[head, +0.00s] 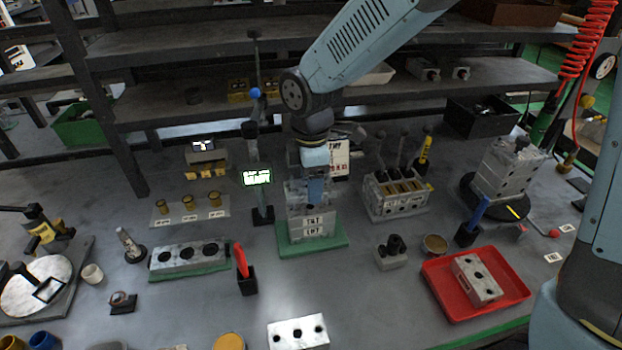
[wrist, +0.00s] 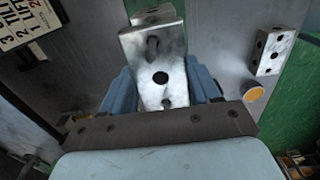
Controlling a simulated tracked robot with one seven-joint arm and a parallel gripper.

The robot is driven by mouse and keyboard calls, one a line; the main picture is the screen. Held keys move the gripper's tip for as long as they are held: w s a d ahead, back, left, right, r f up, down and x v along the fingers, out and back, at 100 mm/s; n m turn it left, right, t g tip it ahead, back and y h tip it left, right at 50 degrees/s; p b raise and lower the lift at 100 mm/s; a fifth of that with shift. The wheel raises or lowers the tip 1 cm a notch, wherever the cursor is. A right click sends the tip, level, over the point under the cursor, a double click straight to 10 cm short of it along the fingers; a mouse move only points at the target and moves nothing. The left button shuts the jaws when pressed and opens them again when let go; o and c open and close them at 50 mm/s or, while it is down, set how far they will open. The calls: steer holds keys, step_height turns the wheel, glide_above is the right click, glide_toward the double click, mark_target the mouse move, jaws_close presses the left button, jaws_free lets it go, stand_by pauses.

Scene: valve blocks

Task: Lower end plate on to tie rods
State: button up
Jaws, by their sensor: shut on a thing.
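My gripper (head: 317,190) is above the green mat (head: 335,243) in the head view, with blue fingers pointing down. It is shut on a grey metal end plate (wrist: 145,80), which sits between the fingers in the wrist view and shows a dark central hole and smaller round features. In the head view the held plate (head: 296,193) is directly over a stack of labelled valve blocks (head: 305,226) on the mat. The fingers partly hide the plate, and I cannot make out the tie rods or any gap below it.
A small screen (head: 256,177) on a post stands close left of the stack. A valve block assembly (head: 396,194) is to the right. A red tray (head: 437,285) holds a drilled block (head: 477,279). Another drilled block (head: 298,333) lies at the front. Shelves are behind.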

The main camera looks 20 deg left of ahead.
steer(key=shift+f, duration=1.8)
steer(key=o, duration=1.3)
steer(key=shift+o, duration=0.2)
steer(key=shift+r, duration=0.1)
step_height(320, 180, up, 14)
steer(key=shift+f, duration=0.2)
steer(key=w+d+r+m+t, duration=0.1)
steer(key=d+r+m, duration=0.25)
steer(key=d, duration=0.35)
steer(key=w+d+r+m+t, duration=0.1)
steer(key=d+r+m, duration=0.1)
steer(key=d+m, duration=0.35)
steer(key=w+d+r+m+t, duration=0.1)
steer(key=d+r+m, duration=0.15)
steer(key=d, duration=0.65)
steer(key=s+d+m+t, duration=0.1)
steer(key=s+d+m, duration=0.3)
steer(key=d+m, duration=0.2)
steer(key=s+d+r+m+t, duration=0.1)
steer(key=s+d+m, duration=0.4)
steer(key=d, duration=0.5)
steer(key=shift+d+m+t, duration=0.3)
steer(key=shift+d+m, duration=0.1)
steer(key=shift+m, duration=0.25)
